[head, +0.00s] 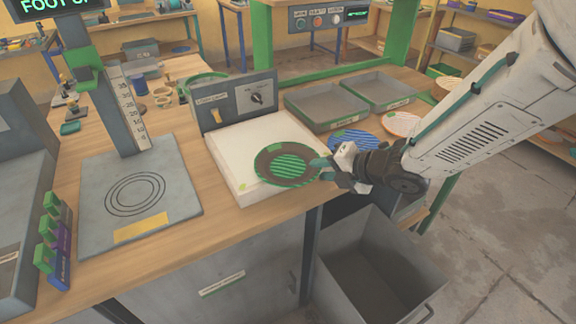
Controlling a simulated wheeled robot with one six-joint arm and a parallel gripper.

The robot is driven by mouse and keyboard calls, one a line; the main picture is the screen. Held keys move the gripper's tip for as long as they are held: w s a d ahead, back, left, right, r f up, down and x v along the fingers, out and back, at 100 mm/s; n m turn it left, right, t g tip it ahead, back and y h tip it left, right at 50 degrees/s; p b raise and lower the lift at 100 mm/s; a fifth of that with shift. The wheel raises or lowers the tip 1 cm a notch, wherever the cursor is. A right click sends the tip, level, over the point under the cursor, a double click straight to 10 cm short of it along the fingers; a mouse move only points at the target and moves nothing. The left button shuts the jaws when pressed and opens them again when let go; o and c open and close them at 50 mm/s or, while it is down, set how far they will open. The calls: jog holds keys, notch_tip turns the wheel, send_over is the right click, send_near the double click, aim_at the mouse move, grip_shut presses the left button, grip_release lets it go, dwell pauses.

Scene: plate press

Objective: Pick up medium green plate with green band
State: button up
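A round plate (286,168) with a dark rim, a green edge line and a green striped centre is at the right part of the white slab (228,147). Its right edge reaches to the slab's edge or past it. My gripper (325,166) comes in from the right, with its teal fingertips at the plate's right rim. The fingers overlap the rim in this view, and I cannot tell whether they are closed on it or whether the plate is lifted. Another green-edged round thing (203,78) is partly hidden behind the grey control box (236,100).
Two grey trays (318,124) (404,97) stand behind. A blue striped plate (352,141) and orange-patterned plates (402,123) (445,86) lie to the right. A grey bin (374,270) stands below the bench front. A gauge post (128,110) rises at left.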

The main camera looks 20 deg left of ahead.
jog(key=shift+w+a+f, duration=0.1)
jog(key=shift+a+f, duration=0.1)
grip_shut()
jog(key=shift+r, duration=0.15)
